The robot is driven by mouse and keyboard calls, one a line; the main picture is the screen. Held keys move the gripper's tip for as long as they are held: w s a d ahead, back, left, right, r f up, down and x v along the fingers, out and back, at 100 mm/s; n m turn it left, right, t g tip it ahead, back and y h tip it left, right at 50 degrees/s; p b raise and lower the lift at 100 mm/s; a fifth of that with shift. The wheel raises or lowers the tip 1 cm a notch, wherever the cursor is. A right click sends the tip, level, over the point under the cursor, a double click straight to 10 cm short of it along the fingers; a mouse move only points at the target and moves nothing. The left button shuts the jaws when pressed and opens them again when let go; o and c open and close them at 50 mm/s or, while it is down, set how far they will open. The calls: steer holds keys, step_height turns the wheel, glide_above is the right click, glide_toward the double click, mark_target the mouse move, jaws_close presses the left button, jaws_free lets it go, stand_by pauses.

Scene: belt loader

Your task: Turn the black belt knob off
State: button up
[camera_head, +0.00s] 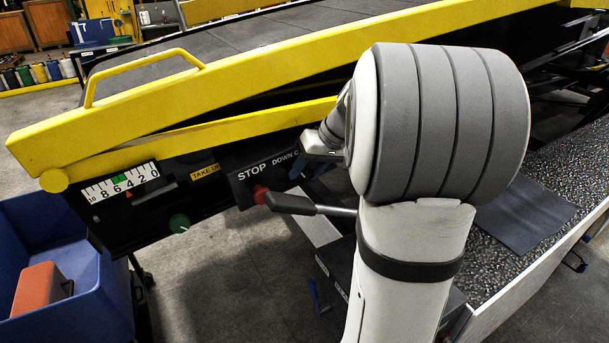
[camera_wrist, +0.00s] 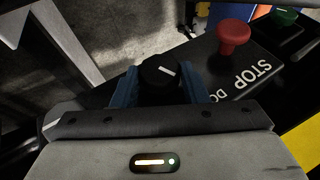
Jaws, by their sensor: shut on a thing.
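The black belt knob (camera_wrist: 159,72) shows in the wrist view, with a short white pointer line on its face slanting toward the picture's lower right. The two blue fingers of my gripper (camera_wrist: 160,86) stand on either side of it and are shut on it. In the head view my gripper (camera_head: 304,168) is at the right end of the black control panel (camera_head: 240,184), and the knob is hidden behind my wrist. The label beside STOP is partly covered, so the knob's marked positions cannot be read.
A red stop button (camera_wrist: 234,36) sits close beside the knob. The yellow rail (camera_head: 230,75) runs above the panel. A blue bin (camera_head: 100,285) stands at lower left.

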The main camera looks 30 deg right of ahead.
stand_by(0.3)
steer(key=o, duration=0.9)
steer(key=shift+o, duration=0.2)
steer(key=shift+d, duration=0.1)
steer(key=v, duration=0.7)
steer(key=shift+s+d+r, duration=0.2)
steer(key=shift+d+r, duration=0.05)
